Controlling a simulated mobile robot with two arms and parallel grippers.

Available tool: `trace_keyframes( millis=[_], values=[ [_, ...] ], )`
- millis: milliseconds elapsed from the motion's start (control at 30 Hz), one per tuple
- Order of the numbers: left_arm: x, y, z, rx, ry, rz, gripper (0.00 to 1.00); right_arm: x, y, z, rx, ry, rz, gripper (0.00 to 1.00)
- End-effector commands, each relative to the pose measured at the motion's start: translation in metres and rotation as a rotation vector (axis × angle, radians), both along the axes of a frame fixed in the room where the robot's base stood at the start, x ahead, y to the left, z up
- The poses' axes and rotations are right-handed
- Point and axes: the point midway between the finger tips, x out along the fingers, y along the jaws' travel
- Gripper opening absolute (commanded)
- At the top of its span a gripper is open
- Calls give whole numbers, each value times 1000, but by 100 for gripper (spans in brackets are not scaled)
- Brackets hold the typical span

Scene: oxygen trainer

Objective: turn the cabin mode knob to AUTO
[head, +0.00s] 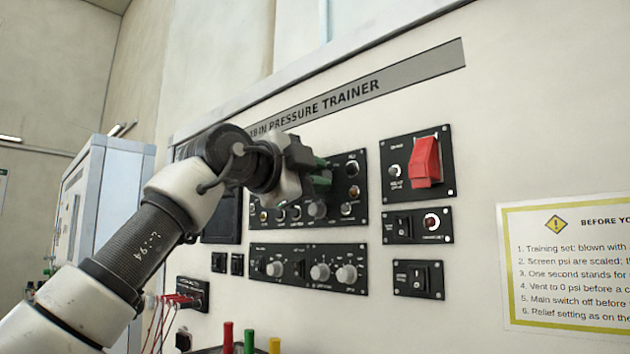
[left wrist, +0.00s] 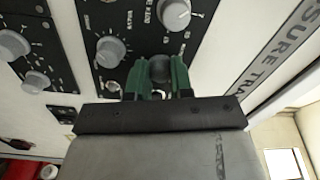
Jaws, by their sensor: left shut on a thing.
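The trainer's upper black panel (head: 361,217) carries several small knobs and lamps. My left gripper (head: 325,172) reaches its upper middle part, in front of the panel face. In the left wrist view the green fingertips (left wrist: 158,76) are shut on a dark round knob (left wrist: 160,66), which shows between them. The knob's pointer and label are hidden, so I cannot read its setting or confirm that it is the cabin mode knob. In the head view my gripper hides this knob. My right gripper is not in view.
Close by on the panel is a grey knob (left wrist: 110,51), with another (left wrist: 174,12) beyond it. A red guarded switch (head: 425,163) is to the right. A lower knob panel (head: 308,268) sits beneath. A yellow-bordered notice (head: 565,262) hangs at the right.

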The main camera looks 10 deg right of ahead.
Motion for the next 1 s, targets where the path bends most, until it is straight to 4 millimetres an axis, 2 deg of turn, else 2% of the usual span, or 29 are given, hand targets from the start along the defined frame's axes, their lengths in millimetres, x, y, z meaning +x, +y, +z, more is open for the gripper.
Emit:
trace_keyframes(
  millis=[400,433,567,600,867,1000],
  values=[
    [1,1,0,-3,6,2,0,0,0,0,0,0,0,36],
    [1,1,0,-3,6,2,25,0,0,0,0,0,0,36],
    [1,0,0,-3,6,2,44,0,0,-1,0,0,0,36],
    [1,0,0,-3,5,2,47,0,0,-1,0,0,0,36],
    [0,1,-1,-3,5,1,47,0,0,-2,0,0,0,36],
    [-6,11,-4,-4,3,1,47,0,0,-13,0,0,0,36]
  ],
)
